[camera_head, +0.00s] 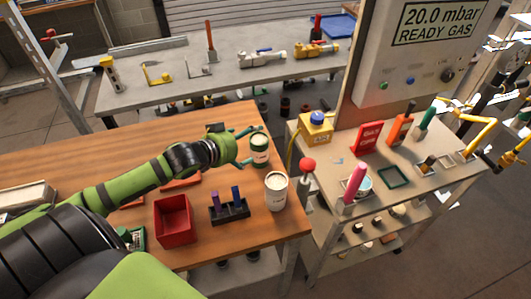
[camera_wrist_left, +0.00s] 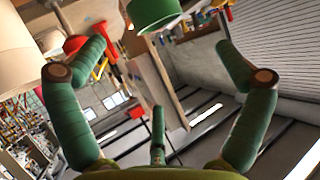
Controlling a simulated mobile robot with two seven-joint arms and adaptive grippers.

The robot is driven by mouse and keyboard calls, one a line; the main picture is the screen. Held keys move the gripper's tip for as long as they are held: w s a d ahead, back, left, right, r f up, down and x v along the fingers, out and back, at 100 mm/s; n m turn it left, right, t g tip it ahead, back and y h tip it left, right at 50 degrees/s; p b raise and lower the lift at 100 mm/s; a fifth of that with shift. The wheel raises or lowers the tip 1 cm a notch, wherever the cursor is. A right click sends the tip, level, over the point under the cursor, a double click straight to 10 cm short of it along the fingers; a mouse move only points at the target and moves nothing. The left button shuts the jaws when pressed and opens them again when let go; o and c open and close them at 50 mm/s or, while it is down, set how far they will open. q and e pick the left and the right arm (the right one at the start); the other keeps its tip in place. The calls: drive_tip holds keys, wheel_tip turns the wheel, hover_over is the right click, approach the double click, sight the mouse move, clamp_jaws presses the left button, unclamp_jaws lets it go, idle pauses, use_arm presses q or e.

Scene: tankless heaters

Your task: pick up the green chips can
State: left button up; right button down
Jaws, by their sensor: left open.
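A green can with a pale label (camera_head: 260,152) stands upright near the far right edge of the wooden table (camera_head: 90,160). Its green end also shows in the left wrist view (camera_wrist_left: 155,12), at the top edge, between the two side fingers in the picture. My left gripper (camera_head: 248,147) comes in from the left and is open just beside the can, with fingers spread toward its far and near sides. Whether any finger touches the can is not clear. No can is held. My right gripper is not in view.
A white can (camera_head: 276,191) stands close in front of the green can. A black holder with purple and blue pieces (camera_head: 229,211) and a red bin (camera_head: 174,221) are nearer. A grey cart (camera_head: 400,195) with tools stands to the right, beyond a gap.

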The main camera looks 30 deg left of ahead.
sight(256, 152)
use_arm(q)
drive_tip(key=f+b, duration=0.1)
drive_tip(key=s+f+b, duration=0.1)
drive_tip(key=f, duration=0.1)
drive_tip(key=f+b, duration=0.1)
drive_tip(key=shift+s+a+f+b, duration=0.15)
drive_tip(key=shift+s+f+b, duration=0.15)
drive_tip(key=shift+b, duration=0.1)
drive_tip(key=shift+w+f+b, duration=0.4)
drive_tip(key=shift+w+f, duration=0.1)
drive_tip(key=shift+f, duration=0.1)
drive_tip(key=shift+w, duration=0.45)
drive_tip(key=shift+w+f, duration=0.15)
drive_tip(key=shift+w+d+f+p, duration=0.15)
drive_tip(key=shift+w+d+p, duration=0.1)
drive_tip(key=shift+w+p, duration=0.1)
drive_tip(key=p+x, duration=0.1)
drive_tip(key=x, duration=0.2)
drive_tip(key=shift+w+d+f, duration=0.1)
drive_tip(key=shift+d+f, duration=0.1)
drive_tip(key=shift+w+d+f, duration=0.1)
drive_tip(key=shift+w+f, duration=0.25)
drive_tip(key=shift+w, duration=0.2)
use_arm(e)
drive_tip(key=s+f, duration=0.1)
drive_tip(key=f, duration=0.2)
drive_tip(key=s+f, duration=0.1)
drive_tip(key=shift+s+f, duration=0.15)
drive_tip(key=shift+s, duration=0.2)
